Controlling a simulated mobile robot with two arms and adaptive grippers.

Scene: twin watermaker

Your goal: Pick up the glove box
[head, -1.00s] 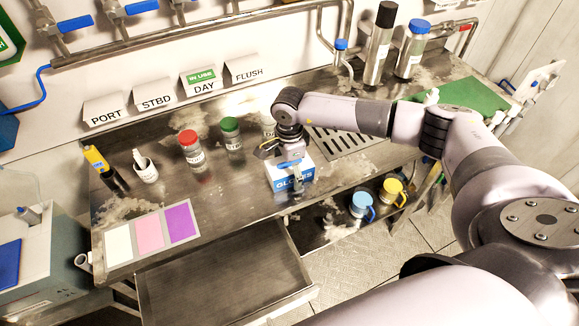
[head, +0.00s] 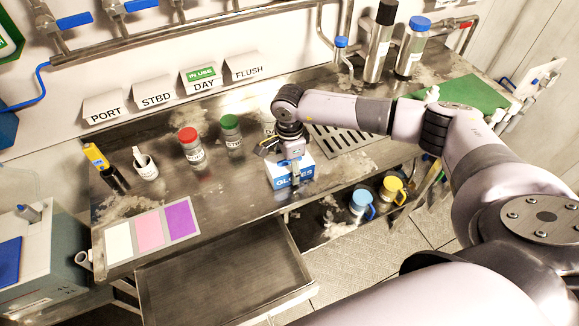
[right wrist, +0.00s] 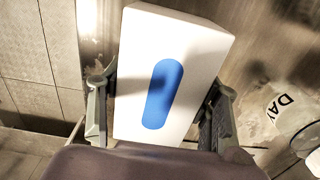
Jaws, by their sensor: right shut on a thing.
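The glove box (head: 281,178) is a white and blue carton marked GLOVES at the front edge of the steel bench. It shows large in the right wrist view (right wrist: 195,60), with a blue oval on its white top. My right gripper (head: 291,170) comes down over the box from above. In the right wrist view its two fingers (right wrist: 158,115) lie on either side of the box, shut on it. I cannot tell whether the box is clear of the bench. My left gripper is not in view.
Red-lidded (head: 192,150) and green-lidded (head: 231,135) jars stand left of the box, and another jar is partly hidden behind my wrist. An open drawer (head: 225,275) juts out below. Blue (head: 361,203) and yellow (head: 391,189) mugs stand lower right. A drain grate (head: 345,137) lies behind.

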